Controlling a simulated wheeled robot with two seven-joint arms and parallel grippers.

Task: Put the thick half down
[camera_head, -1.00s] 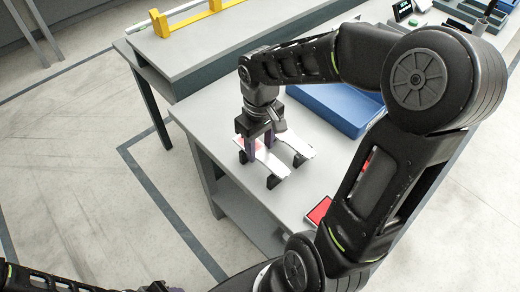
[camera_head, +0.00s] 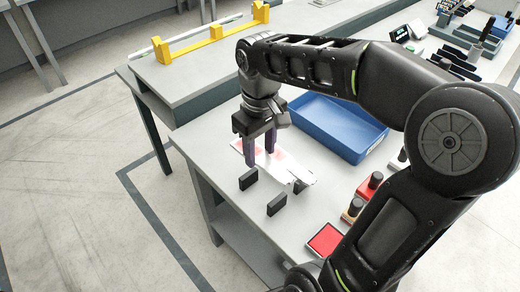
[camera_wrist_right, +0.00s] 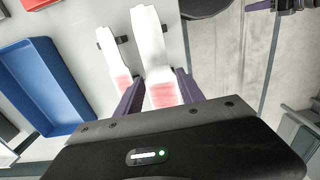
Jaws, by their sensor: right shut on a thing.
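My right gripper (camera_head: 260,156) is shut on the thick half (camera_wrist_right: 149,42), a flat white piece with a pink end. In the wrist view the pink end is between my fingers and the white part points away. A second white half (camera_wrist_right: 108,45), also pink at one end, lies to the left of it there. In the head view the two halves overlap, and the held one appears raised above the table (camera_head: 225,150). Two black support blocks, one at the left (camera_head: 248,178) and one nearer (camera_head: 276,205), stand bare. My left gripper is out of view.
A blue bin (camera_head: 335,128) stands behind and to the right. A red pad (camera_head: 325,239) and red-and-black items (camera_head: 369,185) are at the right, near my arm. The table's left edge is close to the blocks. A yellow fixture (camera_head: 213,36) stands on the far bench.

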